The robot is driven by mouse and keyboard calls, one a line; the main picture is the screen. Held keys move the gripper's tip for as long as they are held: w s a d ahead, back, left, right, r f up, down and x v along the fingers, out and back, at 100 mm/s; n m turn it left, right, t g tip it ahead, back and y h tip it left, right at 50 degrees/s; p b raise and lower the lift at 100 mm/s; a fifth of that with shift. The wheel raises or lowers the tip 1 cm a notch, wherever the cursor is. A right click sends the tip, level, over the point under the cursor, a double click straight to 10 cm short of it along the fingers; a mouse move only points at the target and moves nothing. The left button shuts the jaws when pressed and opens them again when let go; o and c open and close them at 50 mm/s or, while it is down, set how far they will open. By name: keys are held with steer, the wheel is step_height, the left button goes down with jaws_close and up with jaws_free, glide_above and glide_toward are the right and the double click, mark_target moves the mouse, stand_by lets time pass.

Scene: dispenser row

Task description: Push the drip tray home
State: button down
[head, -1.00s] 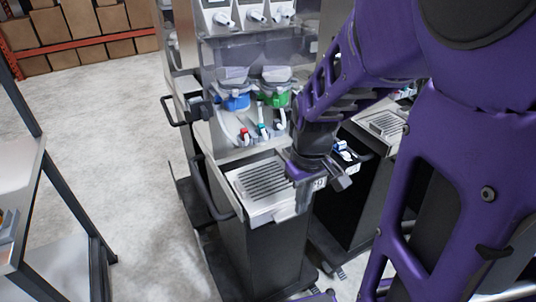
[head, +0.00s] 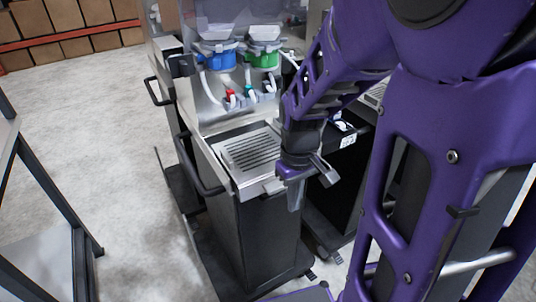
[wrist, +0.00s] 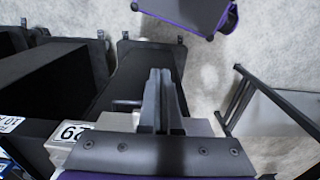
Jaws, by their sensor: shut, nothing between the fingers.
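The drip tray (head: 250,152) is a silver metal tray with a dark slatted grate, at the top of the dark cabinet below the dispenser taps. Its front lip shows just left of my gripper (head: 295,197), which covers its right front corner. My gripper points down at the tray's front edge, fingers together and empty.
A black side handle (head: 200,178) curves along the cabinet's left. A neighbouring dark dispenser (head: 335,185) stands close on the right. Blue (head: 216,55) and green (head: 263,55) containers sit above the taps. A dark-framed table (head: 40,230) is at left, with open floor between.

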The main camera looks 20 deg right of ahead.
mark_target(277, 180)
steer(key=shift+w+a+r, duration=0.1)
steer(key=shift+w+a, duration=0.1)
steer(key=shift+w, duration=0.6)
steer(key=shift+w+a+r, duration=0.1)
steer(key=shift+w+a, duration=0.1)
steer(key=shift+w, duration=0.6)
steer(key=shift+w+a+p, duration=0.2)
steer(key=shift+w+a, duration=0.1)
steer(key=shift+w, duration=0.7)
steer(key=shift+w+a+p, duration=0.2)
steer(key=shift+w+a, duration=0.05)
steer(key=shift+w, duration=0.7)
